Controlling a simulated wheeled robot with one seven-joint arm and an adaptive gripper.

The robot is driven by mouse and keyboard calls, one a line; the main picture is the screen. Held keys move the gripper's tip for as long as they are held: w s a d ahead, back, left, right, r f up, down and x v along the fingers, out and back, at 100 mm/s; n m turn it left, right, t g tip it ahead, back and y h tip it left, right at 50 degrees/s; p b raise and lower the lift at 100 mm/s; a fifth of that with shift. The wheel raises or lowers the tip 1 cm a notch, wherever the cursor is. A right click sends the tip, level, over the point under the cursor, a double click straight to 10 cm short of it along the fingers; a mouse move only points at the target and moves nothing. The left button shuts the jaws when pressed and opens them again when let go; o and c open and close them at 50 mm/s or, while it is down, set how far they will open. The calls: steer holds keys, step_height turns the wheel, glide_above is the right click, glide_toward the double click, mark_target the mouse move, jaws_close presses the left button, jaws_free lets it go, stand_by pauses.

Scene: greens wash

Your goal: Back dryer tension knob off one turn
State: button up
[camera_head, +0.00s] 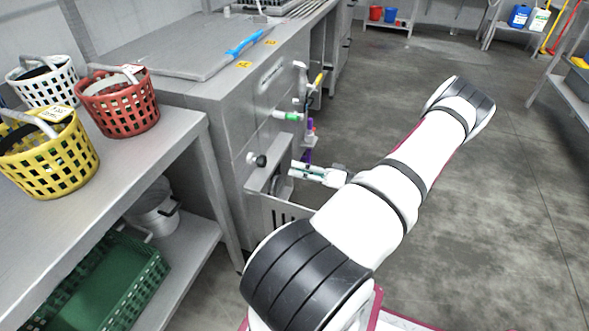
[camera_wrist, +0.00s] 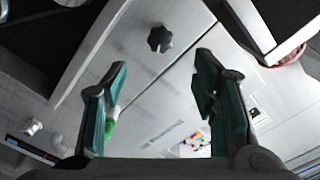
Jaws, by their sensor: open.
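The tension knob, a black lobed knob (camera_head: 259,160), sits on the grey metal front panel of the machine, beside a small white fitting. In the wrist view the black knob (camera_wrist: 160,39) shows beyond the fingertips, roughly centred between them. My gripper (camera_head: 296,172) is open, just right of and slightly below the knob in the head view. In the wrist view my gripper (camera_wrist: 160,75) has its two green-padded fingers spread with nothing between them. The fingers are apart from the knob.
A green-handled fitting (camera_head: 288,116) and a yellow-handled one (camera_head: 318,80) stick out of the panel nearby. A shelf with yellow (camera_head: 48,155), red (camera_head: 118,103) and white baskets stands left. A green crate (camera_head: 100,285) is below. The floor at right is open.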

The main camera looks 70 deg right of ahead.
mark_target(265, 162)
steer(key=w+m+p, duration=0.3)
steer(key=w+m, duration=0.1)
steer(key=m, duration=0.4)
steer(key=w+m+p, duration=0.2)
steer(key=w+m, duration=0.2)
steer(key=m, duration=0.5)
steer(key=w+a+m+p, duration=0.1)
steer(key=w+m+p, duration=0.2)
steer(key=w+m, duration=0.2)
steer(key=shift+a+r+m+p, duration=0.15)
steer(key=shift+m+p, duration=0.15)
steer(key=shift+m, duration=1.5)
steer(key=shift+s, duration=0.1)
steer(key=c, duration=1.2)
